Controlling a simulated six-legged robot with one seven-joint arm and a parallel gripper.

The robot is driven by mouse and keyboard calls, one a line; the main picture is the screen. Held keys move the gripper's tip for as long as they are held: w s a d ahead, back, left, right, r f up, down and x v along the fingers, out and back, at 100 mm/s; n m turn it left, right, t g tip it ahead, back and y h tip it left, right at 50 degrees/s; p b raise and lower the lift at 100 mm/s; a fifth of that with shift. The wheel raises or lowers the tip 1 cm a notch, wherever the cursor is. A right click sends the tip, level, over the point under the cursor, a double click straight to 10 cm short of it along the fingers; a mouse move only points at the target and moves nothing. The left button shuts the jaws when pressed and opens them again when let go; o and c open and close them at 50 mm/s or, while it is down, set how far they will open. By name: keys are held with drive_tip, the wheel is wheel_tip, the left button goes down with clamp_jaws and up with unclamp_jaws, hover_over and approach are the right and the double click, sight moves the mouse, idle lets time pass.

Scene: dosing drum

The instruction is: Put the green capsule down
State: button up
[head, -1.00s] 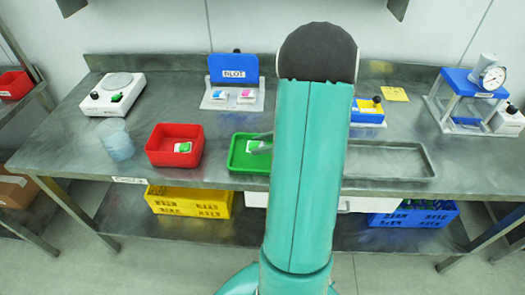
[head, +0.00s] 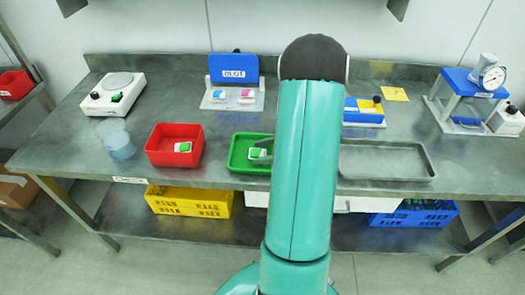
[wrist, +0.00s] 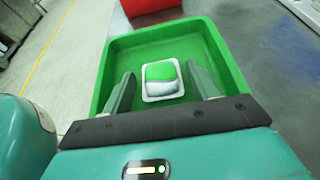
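The green capsule (wrist: 161,72), green and white in a pale square holder, lies inside the green tray (wrist: 232,70) in the wrist view. My gripper (wrist: 161,69) is open, with one finger on each side of it and a narrow gap showing at both sides. The fingers reach down into the tray. In the head view the green tray (head: 240,167) stands on the bench, partly hidden by my arm. The capsule there (head: 259,153) shows small near the arm, partly covered by a grey finger.
A red bin (head: 160,161) with another green-and-white piece (head: 182,147) stands left of the green tray. A glass beaker (head: 118,143) and a scale (head: 112,95) are further left. An empty grey tray (head: 385,176) is at right. The blue BLOT stand (head: 233,70) is behind.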

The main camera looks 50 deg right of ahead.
drive_tip(key=v, duration=1.2)
drive_tip(key=w+a+r+n+g, duration=0.35)
drive_tip(key=a+r+n, duration=0.2)
drive_tip(key=a, duration=0.45)
drive_tip(key=w+a+r+n+g, duration=0.35)
drive_tip(key=a+n, duration=0.25)
drive_tip(key=a, duration=0.4)
drive_tip(key=s+a+r+n+t+h, duration=0.1)
drive_tip(key=s+a+r+n+h, duration=0.2)
drive_tip(key=a+n, duration=0.5)
drive_tip(key=s+a+r+n+t+h, duration=0.1)
drive_tip(key=s+a+r+n+h, duration=0.2)
drive_tip(key=a+r+n+h, duration=0.2)
drive_tip(key=shift+s+a+r+n, duration=0.15)
drive_tip(key=shift+a+r+n, duration=0.05)
drive_tip(key=shift+a+n, duration=1.95)
drive_tip(key=shift+a+m, duration=0.25)
drive_tip(key=shift+m, duration=0.05)
